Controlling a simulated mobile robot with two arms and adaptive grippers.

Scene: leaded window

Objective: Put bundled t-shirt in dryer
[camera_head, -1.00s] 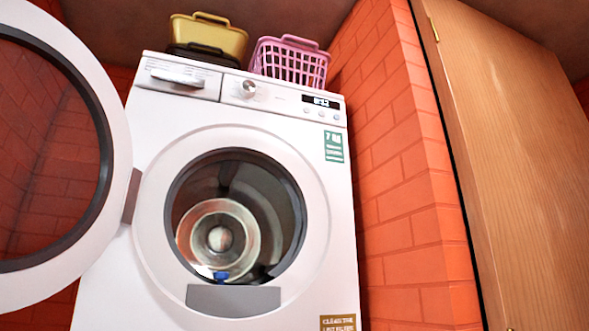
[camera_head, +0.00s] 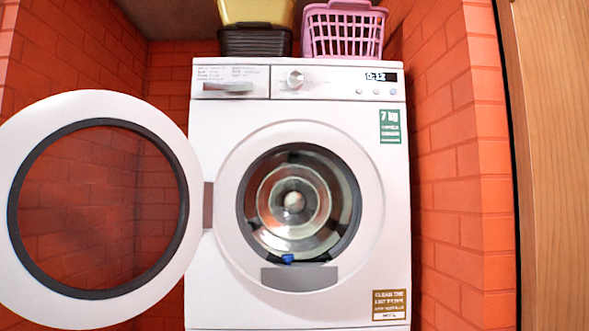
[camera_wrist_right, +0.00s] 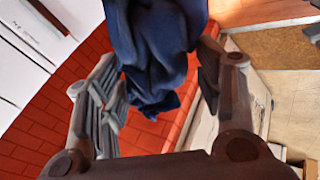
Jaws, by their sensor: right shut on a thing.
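The white dryer (camera_head: 222,140) faces me in the head view, with its round door (camera_head: 170,140) swung open to the left. Its metal drum (camera_head: 295,202) shows through the opening. A small blue spot (camera_head: 287,258) sits at the bottom of the opening; I cannot tell what it is. In the right wrist view the dark blue bundled t-shirt (camera_wrist_right: 150,40) hangs between the fingers of my right gripper (camera_wrist_right: 158,75), which is shut on it. The shirt's upper part runs out of the frame. My left gripper is not in view.
A yellow basket (camera_head: 255,11), a dark basket (camera_head: 255,42) and a pink basket (camera_head: 343,33) stand on top of the dryer. Orange brick walls (camera_head: 460,160) close in both sides. A wooden door (camera_head: 560,170) stands at the right.

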